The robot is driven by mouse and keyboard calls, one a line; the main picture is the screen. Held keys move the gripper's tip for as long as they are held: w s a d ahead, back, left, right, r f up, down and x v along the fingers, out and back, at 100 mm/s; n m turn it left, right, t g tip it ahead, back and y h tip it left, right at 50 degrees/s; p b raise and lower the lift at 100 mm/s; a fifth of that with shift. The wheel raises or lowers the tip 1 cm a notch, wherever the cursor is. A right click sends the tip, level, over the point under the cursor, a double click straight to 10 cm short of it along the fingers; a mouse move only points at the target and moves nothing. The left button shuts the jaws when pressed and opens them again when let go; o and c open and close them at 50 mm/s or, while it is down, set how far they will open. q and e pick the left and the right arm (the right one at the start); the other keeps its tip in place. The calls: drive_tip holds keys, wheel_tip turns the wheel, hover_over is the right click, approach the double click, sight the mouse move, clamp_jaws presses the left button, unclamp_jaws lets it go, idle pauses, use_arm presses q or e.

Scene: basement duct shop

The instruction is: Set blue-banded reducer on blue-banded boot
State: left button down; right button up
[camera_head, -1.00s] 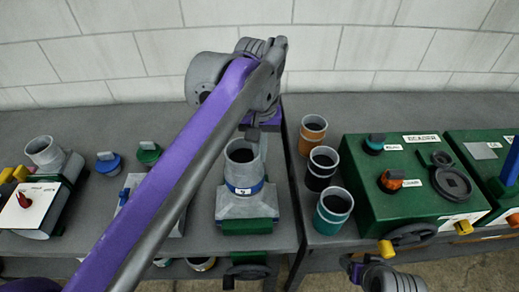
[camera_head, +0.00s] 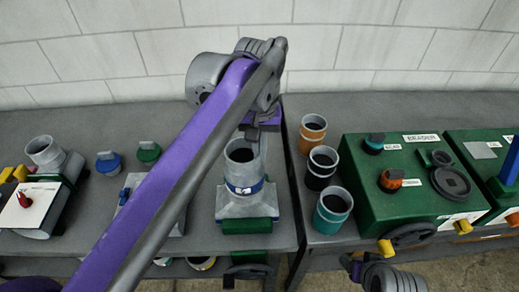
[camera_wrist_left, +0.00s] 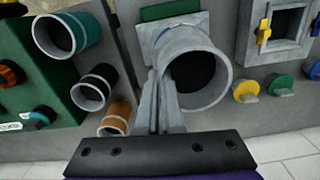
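The blue-banded boot (camera_head: 247,207), a grey square-based fitting with a green front block, stands upright on the left bench. A grey round pipe piece (camera_head: 242,172), which I take as the blue-banded reducer, stands upright over it; a blue band with a white label shows low on it. The seam between them cannot be made out. My left gripper (camera_head: 250,134) is at the pipe's far rim. In the left wrist view its two fingers (camera_wrist_left: 160,105) are close together at the wall of the open pipe (camera_wrist_left: 212,92), seemingly pinching it. Part of my right arm (camera_head: 357,268) shows low right; its fingers are unclear.
Orange (camera_head: 312,138), black (camera_head: 323,158) and teal (camera_head: 333,205) banded pipes stand close to the right. A green panel box (camera_head: 410,218) is beyond them. Blue (camera_head: 109,164) and green (camera_head: 148,153) knobbed caps lie left. My left arm hides part of the left bench.

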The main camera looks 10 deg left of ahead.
use_arm(q)
drive_tip(key=shift+f+b, duration=0.3)
drive_tip(key=shift+f, duration=0.25)
use_arm(e)
drive_tip(key=shift+s+f, duration=0.15)
drive_tip(key=shift+f, duration=0.25)
use_arm(q)
drive_tip(key=c, duration=1.3)
unclamp_jaws()
drive_tip(key=shift+c, duration=0.2)
drive_tip(key=shift+r, duration=0.1)
use_arm(e)
drive_tip(key=shift+r, duration=0.1)
use_arm(q)
drive_tip(key=shift+r+p, duration=1.55)
drive_tip(key=shift+r, duration=1.1)
drive_tip(key=shift+r+p, duration=0.8)
drive_tip(key=shift+r, duration=0.8)
drive_tip(key=shift+w+r, duration=0.1)
drive_tip(key=shift+r, duration=1.05)
use_arm(e)
drive_tip(key=w+r, duration=0.3)
drive_tip(key=r, duration=0.4)
drive_tip(key=shift+w+r+t, duration=0.15)
drive_tip(key=shift+w+t, duration=0.25)
